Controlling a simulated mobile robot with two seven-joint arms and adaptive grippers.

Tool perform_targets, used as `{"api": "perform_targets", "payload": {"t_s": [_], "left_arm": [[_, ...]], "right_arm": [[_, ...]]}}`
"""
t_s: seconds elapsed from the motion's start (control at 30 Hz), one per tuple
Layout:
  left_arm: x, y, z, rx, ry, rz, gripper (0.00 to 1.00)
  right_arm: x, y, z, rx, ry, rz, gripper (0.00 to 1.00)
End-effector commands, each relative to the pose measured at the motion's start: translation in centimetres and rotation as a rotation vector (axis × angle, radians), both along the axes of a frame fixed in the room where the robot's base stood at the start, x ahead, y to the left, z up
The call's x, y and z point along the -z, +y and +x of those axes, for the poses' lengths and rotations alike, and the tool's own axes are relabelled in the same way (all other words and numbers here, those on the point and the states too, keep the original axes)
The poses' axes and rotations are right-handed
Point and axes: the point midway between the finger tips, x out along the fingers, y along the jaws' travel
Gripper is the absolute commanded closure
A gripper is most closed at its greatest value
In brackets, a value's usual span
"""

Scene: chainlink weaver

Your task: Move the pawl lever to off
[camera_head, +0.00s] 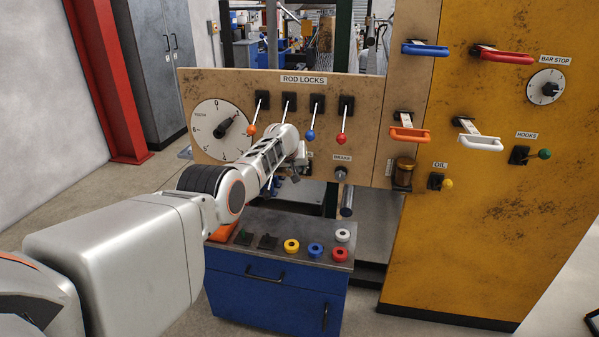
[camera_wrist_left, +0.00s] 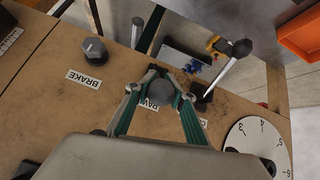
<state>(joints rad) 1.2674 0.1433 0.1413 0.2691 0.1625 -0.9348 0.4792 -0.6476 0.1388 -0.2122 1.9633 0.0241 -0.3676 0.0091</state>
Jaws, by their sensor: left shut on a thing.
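My left gripper (camera_wrist_left: 164,88) is shut around a dark grey ball knob (camera_wrist_left: 166,99) in the left wrist view. The knob lies against a partly covered label that seems to read PAWL (camera_wrist_left: 157,105), so it looks like the pawl lever's knob. In the head view my left gripper (camera_head: 298,158) reaches the lower part of the tan panel (camera_head: 225,85). It hides the pawl lever there, so I cannot tell the lever's position. My right gripper is not in view.
A black-knobbed lever (camera_wrist_left: 234,50) stands beside the gripper in the wrist view. The brake knob (camera_head: 341,173) is just right of my gripper. Rod lock levers (camera_head: 310,134) stand above, a numbered dial (camera_head: 208,146) to the left. A blue cabinet (camera_head: 265,292) stands below.

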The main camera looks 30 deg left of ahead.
Motion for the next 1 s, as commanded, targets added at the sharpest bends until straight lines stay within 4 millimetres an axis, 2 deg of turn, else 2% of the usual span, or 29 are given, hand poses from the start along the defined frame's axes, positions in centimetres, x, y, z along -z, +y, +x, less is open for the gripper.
{"api": "perform_targets", "payload": {"t_s": [0.53, 0.57, 0.6, 0.63, 1.0], "left_arm": [[-0.48, 0.10, 0.12, -0.001, 0.001, -0.001, 1.00], [-0.50, 0.10, 0.14, -0.001, 0.001, -0.001, 0.78], [-0.52, 0.10, 0.15, -0.001, 0.000, -0.001, 0.68], [-0.52, 0.10, 0.15, -0.001, 0.000, -0.001, 0.63], [-0.26, 0.04, 0.06, -0.001, 0.003, -0.001, 0.63]], "right_arm": [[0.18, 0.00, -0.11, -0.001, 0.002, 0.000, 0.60], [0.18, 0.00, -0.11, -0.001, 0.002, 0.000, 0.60], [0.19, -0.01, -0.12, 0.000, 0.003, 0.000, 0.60], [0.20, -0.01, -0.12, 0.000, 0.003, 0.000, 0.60], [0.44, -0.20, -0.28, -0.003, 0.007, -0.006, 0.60]]}}
